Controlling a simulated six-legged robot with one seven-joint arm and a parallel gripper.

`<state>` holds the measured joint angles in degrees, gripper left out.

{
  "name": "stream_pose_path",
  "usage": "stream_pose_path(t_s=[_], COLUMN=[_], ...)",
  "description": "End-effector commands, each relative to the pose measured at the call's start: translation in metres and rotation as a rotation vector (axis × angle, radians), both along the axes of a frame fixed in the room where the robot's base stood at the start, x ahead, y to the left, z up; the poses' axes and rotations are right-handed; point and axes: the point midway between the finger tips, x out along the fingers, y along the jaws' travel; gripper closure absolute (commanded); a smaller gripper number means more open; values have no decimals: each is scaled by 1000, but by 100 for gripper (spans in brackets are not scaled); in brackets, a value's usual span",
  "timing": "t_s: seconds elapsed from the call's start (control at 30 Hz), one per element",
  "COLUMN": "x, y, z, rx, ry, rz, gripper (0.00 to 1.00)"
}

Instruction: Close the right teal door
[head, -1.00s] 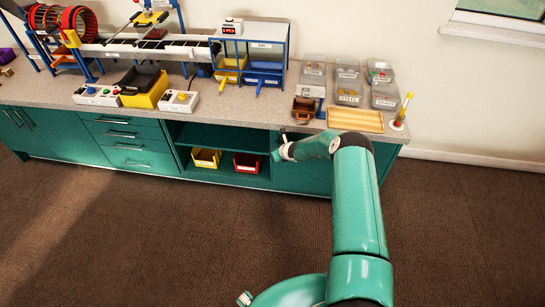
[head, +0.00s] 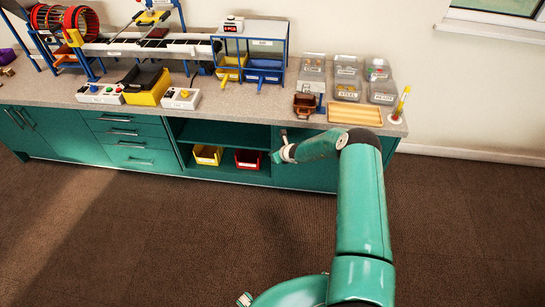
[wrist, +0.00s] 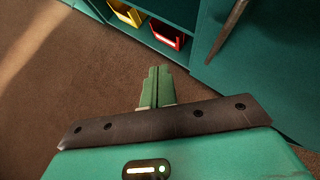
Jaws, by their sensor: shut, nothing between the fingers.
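The right teal door (head: 300,178) is in the lower right of the cabinet, partly behind my arm in the head view. In the wrist view the teal door panel (wrist: 262,75) fills the right side, with a long dark bar handle (wrist: 227,28) on it. I cannot tell how far the door stands open. My gripper (wrist: 154,72) has its fingers together and empty. In the wrist view they show against the brown floor, left of the door panel and apart from its handle.
Left of the door is an open shelf with a yellow bin (head: 208,155) and a red bin (head: 248,159). Teal drawers (head: 128,140) stand further left. The counter (head: 215,115) above carries a conveyor, bins and a wooden tray (head: 355,114). The carpet in front is clear.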

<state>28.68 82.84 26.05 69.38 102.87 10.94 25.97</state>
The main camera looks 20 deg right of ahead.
Motion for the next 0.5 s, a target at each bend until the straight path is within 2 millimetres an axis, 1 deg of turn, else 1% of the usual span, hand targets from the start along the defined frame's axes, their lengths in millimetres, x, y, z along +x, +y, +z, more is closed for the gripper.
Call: stream_pose_path(t_s=[0.07, 0.17, 0.5], x=[-4, -12, -46], y=[0, 7, 20], z=[6, 16, 48], rx=[1, -2, -2], ry=[1, 1, 1], rz=[-3, 7, 4], gripper=[100, 100, 100])
